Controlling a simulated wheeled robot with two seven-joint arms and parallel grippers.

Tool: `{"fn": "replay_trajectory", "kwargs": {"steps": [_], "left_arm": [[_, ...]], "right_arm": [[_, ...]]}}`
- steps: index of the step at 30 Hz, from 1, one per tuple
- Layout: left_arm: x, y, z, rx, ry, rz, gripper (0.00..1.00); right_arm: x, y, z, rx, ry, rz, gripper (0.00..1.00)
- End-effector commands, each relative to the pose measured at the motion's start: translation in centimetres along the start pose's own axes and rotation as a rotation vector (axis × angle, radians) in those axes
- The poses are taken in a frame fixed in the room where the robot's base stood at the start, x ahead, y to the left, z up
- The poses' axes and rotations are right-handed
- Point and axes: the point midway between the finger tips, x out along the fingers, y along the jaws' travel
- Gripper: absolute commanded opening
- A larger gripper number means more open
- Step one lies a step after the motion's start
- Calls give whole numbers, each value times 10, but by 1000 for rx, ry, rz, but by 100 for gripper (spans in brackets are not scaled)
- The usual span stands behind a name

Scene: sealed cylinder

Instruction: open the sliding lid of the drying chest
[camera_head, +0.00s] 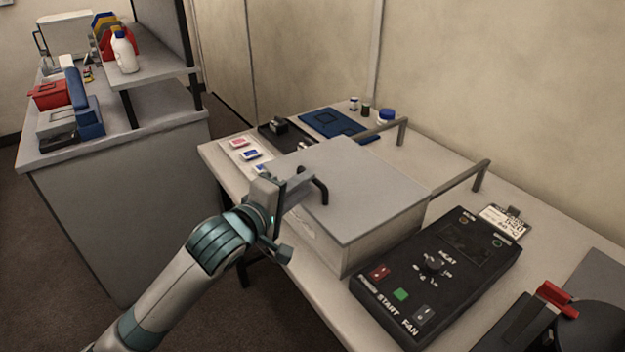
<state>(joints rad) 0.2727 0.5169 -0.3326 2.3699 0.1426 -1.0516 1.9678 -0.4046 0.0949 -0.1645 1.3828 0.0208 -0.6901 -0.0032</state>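The drying chest (380,241) is a light grey box in the middle of the table. Its flat grey sliding lid (365,180) covers the top, with no opening visible. A dark bar handle (321,188) stands on the lid's near left part. My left gripper (299,191) is at this handle, its visible finger reaching over the lid's near left edge. Whether the fingers are closed around the handle is hard to tell, as the gripper body hides part of it. My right gripper is not in view.
Two rails (460,176) run from the chest toward the wall. A black control box (440,280) stands close on the right. A blue mat (338,124), a dark tray and small labelled packs lie behind and left. A separate bench (120,190) stands at left.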

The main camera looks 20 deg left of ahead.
Motion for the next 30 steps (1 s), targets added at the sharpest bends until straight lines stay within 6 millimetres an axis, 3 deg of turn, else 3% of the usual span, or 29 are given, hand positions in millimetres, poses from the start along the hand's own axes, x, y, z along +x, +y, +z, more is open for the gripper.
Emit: {"fn": "replay_trajectory", "kwargs": {"steps": [3, 9, 21, 24, 30], "left_arm": [[18, 0, 0, 1, 1, -1, 18], [37, 0, 0, 0, 1, -1, 18], [41, 0, 0, 0, 0, 0, 18], [41, 0, 0, 0, 0, 0, 0], [41, 0, 0, 0, 0, 0, 0]], "right_arm": [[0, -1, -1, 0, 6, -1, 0], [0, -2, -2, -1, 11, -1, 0], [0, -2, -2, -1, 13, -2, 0], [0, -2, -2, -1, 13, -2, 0], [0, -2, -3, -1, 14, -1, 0]]}}
